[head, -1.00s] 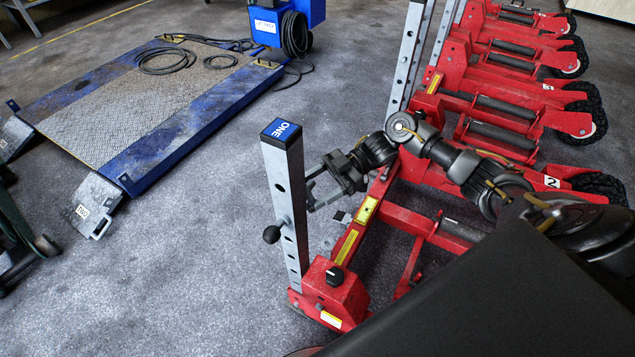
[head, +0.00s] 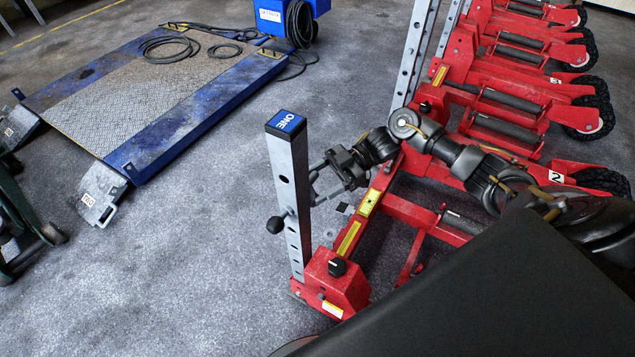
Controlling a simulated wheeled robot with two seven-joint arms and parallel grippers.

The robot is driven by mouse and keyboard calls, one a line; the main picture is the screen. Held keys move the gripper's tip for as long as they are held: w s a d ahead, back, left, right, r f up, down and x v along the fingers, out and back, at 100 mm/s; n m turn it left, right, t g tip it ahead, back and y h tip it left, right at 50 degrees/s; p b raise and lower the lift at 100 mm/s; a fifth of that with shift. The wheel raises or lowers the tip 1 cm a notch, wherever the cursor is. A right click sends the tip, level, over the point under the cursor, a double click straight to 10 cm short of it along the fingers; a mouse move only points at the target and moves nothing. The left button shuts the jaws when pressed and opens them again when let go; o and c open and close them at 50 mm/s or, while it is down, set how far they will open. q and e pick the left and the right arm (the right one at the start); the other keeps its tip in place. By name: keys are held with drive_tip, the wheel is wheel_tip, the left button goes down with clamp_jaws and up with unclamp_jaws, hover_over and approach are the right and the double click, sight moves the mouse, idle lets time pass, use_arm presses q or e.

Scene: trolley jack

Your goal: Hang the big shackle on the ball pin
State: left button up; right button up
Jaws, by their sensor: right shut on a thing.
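The ball pin (head: 276,225) has a black ball end and sticks out of the left side of the grey upright post (head: 290,190) marked ONE. My right gripper (head: 338,168) is to the right of this post, above the red jack frame. It is shut on a grey, U-shaped piece, which looks like the big shackle (head: 321,197). The shackle is small in view and partly hidden by the gripper. It is close to the post's right side, on the other side from the ball. I cannot tell whether it touches the post. My left gripper is not in view.
The post rises from a red jack base (head: 335,285) with a black knob (head: 337,267). More red jacks (head: 500,75) stand in a row at the upper right. A blue-edged ramp plate (head: 150,100) lies at the left.

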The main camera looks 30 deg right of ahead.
drive_tip(key=o, duration=1.3)
drive_tip(key=shift+o, duration=0.2)
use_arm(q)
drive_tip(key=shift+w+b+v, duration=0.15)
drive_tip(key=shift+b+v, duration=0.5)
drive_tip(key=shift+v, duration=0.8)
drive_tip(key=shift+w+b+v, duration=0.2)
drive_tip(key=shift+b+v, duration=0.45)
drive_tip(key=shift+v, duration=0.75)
use_arm(e)
drive_tip(key=v, duration=1)
drive_tip(key=shift+d, duration=0.4)
